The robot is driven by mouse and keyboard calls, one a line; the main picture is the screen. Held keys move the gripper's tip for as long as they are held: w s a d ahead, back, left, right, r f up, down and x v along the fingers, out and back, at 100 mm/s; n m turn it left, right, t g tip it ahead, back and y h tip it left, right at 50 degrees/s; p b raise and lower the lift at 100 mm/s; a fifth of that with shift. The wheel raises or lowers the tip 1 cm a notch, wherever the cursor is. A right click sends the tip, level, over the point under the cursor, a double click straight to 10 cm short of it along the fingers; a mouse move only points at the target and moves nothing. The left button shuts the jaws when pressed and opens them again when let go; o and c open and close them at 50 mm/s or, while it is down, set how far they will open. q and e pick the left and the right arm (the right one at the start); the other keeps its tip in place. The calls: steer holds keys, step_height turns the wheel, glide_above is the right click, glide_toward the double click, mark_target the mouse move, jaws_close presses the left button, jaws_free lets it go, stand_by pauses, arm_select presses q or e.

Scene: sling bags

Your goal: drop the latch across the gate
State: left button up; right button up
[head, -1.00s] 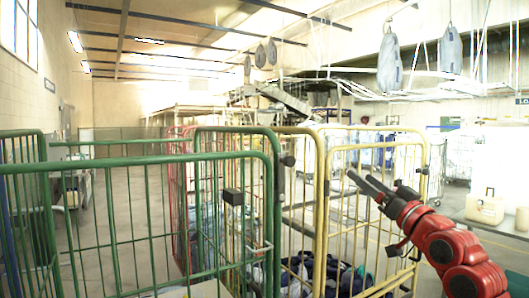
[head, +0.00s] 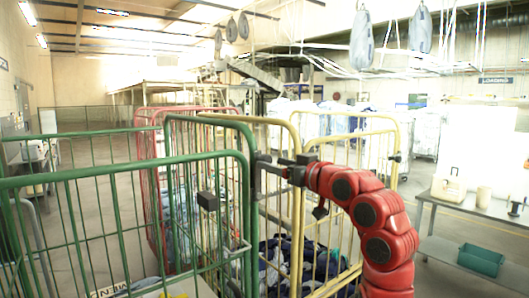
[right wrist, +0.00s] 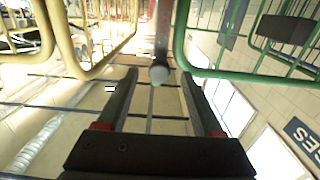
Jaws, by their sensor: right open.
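The green gate (head: 120,172) of the front cage has a black block (head: 208,201) on its bars; a black block on green bars also shows in the right wrist view (right wrist: 285,28). My right gripper (head: 266,164) is at the top right corner of the green frame, with its fingers pointing left. In the right wrist view its two dark fingers (right wrist: 160,102) are apart. A grey bar with a pale round end (right wrist: 158,72), seemingly the latch, lies between the fingertip lines; I cannot tell if they touch it. In the head view the gripper hides the latch. My left gripper is not in view.
A yellow cage (head: 397,140) holding dark cloth (head: 300,262) stands right behind the gripper. A red cage (head: 150,190) is behind the green one. A table (head: 465,207) with a beige box (head: 447,187) stands at right. Grey bags (head: 360,42) hang overhead.

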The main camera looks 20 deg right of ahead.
mark_target(269, 161)
steer(key=p+x, duration=0.1)
steer(key=x, duration=0.3)
steer(key=shift+r, duration=0.1)
steer(key=shift+w+a+f, duration=0.15)
steer(key=shift+w+f, duration=0.05)
steer(key=shift+w, duration=0.25)
jaws_close()
stand_by(1.0)
